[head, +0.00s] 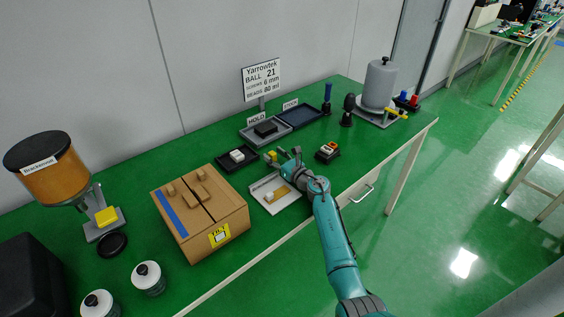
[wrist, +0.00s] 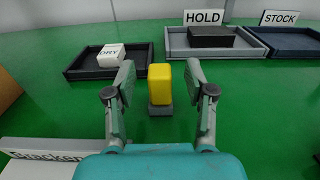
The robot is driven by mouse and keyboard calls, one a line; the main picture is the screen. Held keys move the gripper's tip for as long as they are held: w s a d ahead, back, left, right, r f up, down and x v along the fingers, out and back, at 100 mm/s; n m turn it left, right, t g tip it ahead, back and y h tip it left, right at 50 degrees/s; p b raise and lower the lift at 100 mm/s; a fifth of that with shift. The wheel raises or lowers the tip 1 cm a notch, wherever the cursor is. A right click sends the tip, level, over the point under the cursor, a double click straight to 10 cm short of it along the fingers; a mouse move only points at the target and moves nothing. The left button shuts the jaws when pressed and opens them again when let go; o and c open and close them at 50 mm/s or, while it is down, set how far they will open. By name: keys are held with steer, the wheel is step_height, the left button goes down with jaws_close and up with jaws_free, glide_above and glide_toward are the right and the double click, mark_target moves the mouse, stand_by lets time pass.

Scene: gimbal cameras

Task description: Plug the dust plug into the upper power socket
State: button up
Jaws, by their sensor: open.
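I cannot pick out a dust plug or a power socket for certain. A yellow block on a small grey base (wrist: 160,84) stands upright on the green table, straight ahead in the wrist view; it also shows in the head view (head: 271,156). My gripper (wrist: 160,70) is open and empty. Its two fingers appear left and right of the yellow block, with green gaps on both sides, so it does not look gripped. In the head view my gripper (head: 283,155) reaches over the table beside the block. Whether the block is between the fingertips or just beyond them is unclear.
Behind are a black tray (wrist: 77,73) with a white DRY block (wrist: 97,56), a HOLD tray (wrist: 178,45) with a black block, and a STOCK tray (head: 287,124). A white tray (head: 288,206), cardboard box (head: 230,203) and red-button box (head: 322,157) are near my arm.

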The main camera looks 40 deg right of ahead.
steer(key=shift+w, duration=0.75)
steer(key=shift+c, duration=0.2)
jaws_close()
